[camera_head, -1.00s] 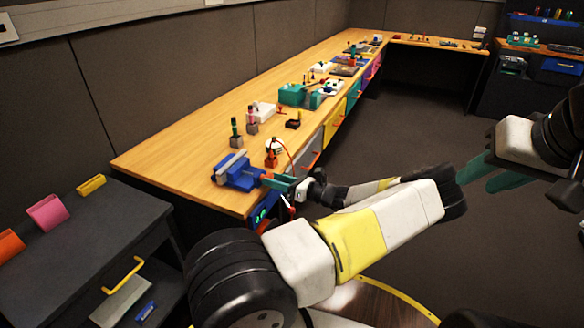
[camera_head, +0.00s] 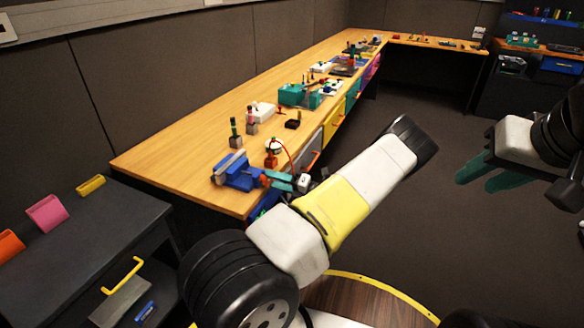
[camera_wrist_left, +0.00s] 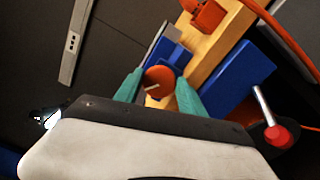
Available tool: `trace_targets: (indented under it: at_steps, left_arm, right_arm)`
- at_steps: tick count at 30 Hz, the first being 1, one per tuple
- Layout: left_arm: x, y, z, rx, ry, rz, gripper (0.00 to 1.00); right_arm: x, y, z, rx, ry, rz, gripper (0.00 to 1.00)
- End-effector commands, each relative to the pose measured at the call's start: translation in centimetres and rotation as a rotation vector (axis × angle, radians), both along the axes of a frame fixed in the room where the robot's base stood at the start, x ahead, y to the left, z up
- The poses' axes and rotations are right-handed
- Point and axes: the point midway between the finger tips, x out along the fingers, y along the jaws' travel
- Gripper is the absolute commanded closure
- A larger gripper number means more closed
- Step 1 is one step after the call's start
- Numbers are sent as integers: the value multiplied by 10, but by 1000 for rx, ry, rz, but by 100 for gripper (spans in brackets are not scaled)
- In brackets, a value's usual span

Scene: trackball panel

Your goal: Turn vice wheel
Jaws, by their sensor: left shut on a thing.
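A blue vice (camera_head: 236,172) with a grey jaw sits at the near front corner of the wooden workbench. Its orange-red wheel (camera_wrist_left: 158,82) faces the left wrist camera, with a light mark on it. My left gripper (camera_head: 272,179), with teal fingers, is at the vice's front. In the left wrist view my left gripper (camera_wrist_left: 160,90) has one finger on each side of the wheel and is shut on it. Finger contact is partly hidden in the head view. My right gripper (camera_head: 487,175) hangs at the right over the floor, its teal fingers apart and empty.
The wooden bench (camera_head: 190,150) carries an orange tool stand (camera_head: 271,158) with a cable beside the vice, and several small tools farther back. A dark cabinet (camera_head: 70,240) stands at the left. The floor right of the bench is free.

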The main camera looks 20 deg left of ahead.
Motion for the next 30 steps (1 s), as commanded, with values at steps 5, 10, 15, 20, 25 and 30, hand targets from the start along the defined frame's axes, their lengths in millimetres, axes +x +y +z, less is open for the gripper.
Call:
trace_targets:
  at_steps: [5, 10, 15, 20, 25, 30]
  left_arm:
    - [1, -1, -2, 8, 150, -1, 93]
    - [1, -1, -2, 18, 269, -1, 93]
    - [1, -1, -2, 26, 355, -2, 93]
    - [1, -1, -3, 31, 405, -2, 93]
    - [1, -1, -3, 31, 428, -2, 93]
    - [0, -1, -3, 32, 433, -2, 93]
  right_arm:
    - [0, 0, 0, 0, 0, 0, 64]
    - [0, 0, 0, 0, 0, 0, 64]
    - [0, 0, 0, 0, 0, 0, 64]
    - [0, 0, 0, 0, 0, 0, 64]
    - [0, 0, 0, 0, 0, 0, 64]
    - [0, 0, 0, 0, 0, 0, 64]
